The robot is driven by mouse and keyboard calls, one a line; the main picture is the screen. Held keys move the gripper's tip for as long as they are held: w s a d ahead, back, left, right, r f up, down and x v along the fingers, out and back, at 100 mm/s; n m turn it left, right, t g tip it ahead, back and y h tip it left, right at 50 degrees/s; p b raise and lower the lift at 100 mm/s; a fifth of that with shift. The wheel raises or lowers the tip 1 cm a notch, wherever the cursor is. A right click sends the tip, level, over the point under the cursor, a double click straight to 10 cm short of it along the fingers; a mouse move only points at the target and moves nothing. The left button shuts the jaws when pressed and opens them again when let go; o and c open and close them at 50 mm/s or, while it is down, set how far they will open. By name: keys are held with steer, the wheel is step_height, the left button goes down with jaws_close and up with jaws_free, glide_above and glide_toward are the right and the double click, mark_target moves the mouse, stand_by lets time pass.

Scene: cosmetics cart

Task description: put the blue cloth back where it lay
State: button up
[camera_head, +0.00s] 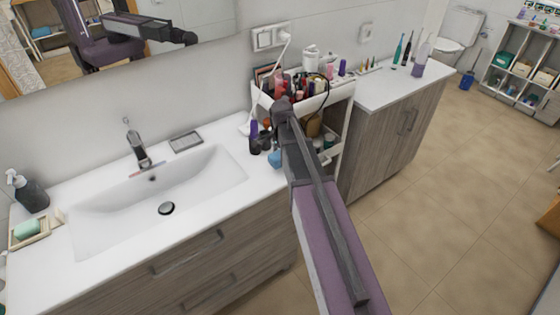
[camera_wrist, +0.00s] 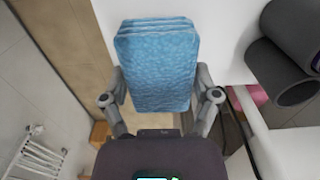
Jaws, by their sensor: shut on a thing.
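The blue cloth (camera_wrist: 156,70) is a folded, layered bundle. It sits between the two fingers of my gripper (camera_wrist: 160,88), which are shut on its sides. In the head view a small part of the blue cloth (camera_head: 275,158) shows beside my arm, near the right end of the white sink counter (camera_head: 215,205). My arm hides most of the gripper and cloth there. I cannot tell whether the cloth touches the counter.
Dark containers (camera_head: 254,140) stand close to the cloth; dark cylinders (camera_wrist: 288,62) show right of it in the wrist view. A white cart (camera_head: 334,97) full of cosmetics stands between the counters. The sink basin (camera_head: 130,205) is empty. A soap dish (camera_head: 28,243) is far left.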

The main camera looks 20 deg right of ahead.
mark_target(280, 160)
steer(key=shift+w, duration=0.55)
steer(key=shift+w+f+b, duration=0.2)
steer(key=shift+f+b, duration=0.1)
steer(key=shift+s+f+b, duration=0.1)
steer(key=shift+f+b, duration=1.45)
steer(key=shift+f, duration=0.15)
steer(key=o, duration=0.8)
steer(key=shift+o, duration=0.2)
steer(key=shift+r, duration=0.2)
step_height(280, 160, up, 12)
steer(key=p, duration=1.2)
steer(key=shift+d, duration=0.1)
